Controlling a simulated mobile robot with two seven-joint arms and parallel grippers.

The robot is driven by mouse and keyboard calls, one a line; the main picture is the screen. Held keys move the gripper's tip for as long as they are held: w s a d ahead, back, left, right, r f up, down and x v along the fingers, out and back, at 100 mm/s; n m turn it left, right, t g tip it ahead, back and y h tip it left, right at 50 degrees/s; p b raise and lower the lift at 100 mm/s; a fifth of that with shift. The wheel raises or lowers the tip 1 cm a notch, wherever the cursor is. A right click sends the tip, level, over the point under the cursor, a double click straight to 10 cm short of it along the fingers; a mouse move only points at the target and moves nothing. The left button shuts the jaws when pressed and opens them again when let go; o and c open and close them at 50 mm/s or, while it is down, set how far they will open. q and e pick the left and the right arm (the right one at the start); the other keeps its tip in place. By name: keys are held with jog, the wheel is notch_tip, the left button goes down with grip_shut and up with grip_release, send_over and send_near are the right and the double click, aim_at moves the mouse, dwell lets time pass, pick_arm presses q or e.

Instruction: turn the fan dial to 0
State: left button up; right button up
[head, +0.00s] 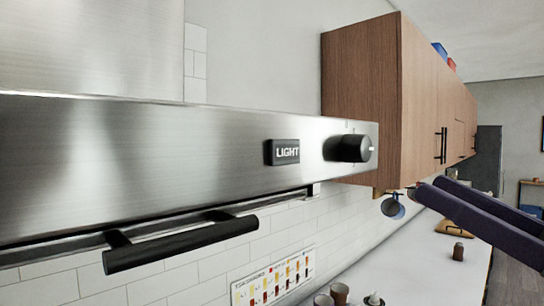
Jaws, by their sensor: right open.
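The fan dial (352,148) is a black round knob near the right end of the steel range hood (120,150). A small white mark shows on the right side of its face; I cannot read any numbers around it. My right gripper (427,186) comes in from the right edge as two dark purple fingers. Its fingers are apart, with nothing seen between them, below and to the right of the dial and not touching it. My left gripper is not in view.
A black handle bar (180,243) runs under the hood's front. A wooden wall cabinet (370,75) stands just behind the dial. Below are a white counter (420,260), cups (339,293) and a small brown jar (458,251).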

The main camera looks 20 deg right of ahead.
aim_at(366, 154)
jog(key=p+x, duration=0.4)
jog(key=x, duration=0.3)
jog(key=shift+w+a+r, duration=0.1)
jog(key=shift+w+r, duration=0.2)
jog(key=shift+w+a, duration=0.2)
jog(key=shift+w, duration=0.2)
grip_shut()
